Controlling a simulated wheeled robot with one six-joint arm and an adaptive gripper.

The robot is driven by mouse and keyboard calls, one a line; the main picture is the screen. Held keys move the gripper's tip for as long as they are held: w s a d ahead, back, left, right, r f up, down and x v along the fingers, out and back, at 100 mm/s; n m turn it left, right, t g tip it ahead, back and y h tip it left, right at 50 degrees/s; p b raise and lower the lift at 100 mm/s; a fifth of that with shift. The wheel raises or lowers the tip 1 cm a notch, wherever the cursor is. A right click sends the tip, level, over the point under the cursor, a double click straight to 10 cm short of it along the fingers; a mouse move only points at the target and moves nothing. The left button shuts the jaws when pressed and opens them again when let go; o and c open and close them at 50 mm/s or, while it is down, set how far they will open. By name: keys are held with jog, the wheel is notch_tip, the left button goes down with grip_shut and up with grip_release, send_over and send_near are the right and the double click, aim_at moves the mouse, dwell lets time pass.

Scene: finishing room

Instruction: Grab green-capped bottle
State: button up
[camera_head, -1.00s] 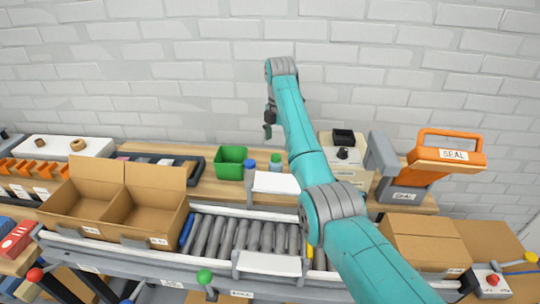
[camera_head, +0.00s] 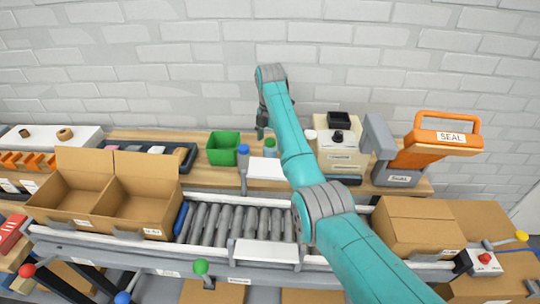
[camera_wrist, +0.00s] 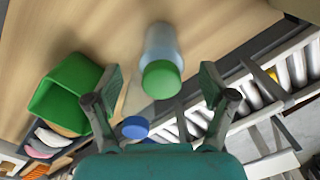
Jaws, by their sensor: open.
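The green-capped bottle (camera_wrist: 162,72) has a clear pale body and shows in the wrist view, ahead of and between the fingers. In the head view its green cap (camera_head: 270,144) shows on the bench, just left of my arm. My gripper (camera_wrist: 160,92) is open and empty above it, with a finger on either side of the bottle in the wrist view. In the head view my gripper (camera_head: 262,125) hangs over the bench, partly hidden by my arm. A blue-capped bottle (camera_head: 243,157) stands close by, left of the green one; its blue cap (camera_wrist: 136,128) also shows in the wrist view.
A green bin (camera_head: 222,150) sits left of the bottles. A white plate (camera_head: 267,169) and the roller conveyor (camera_head: 235,222) lie in front. An open carton (camera_head: 105,200) is at left. A cream machine (camera_head: 338,155) and an orange sealer (camera_head: 440,140) stand at right.

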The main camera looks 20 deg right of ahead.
jog(key=shift+s+f, duration=0.1)
jog(key=shift+f, duration=1.3)
jog(key=c, duration=1.4)
jog(key=shift+r, duration=0.1)
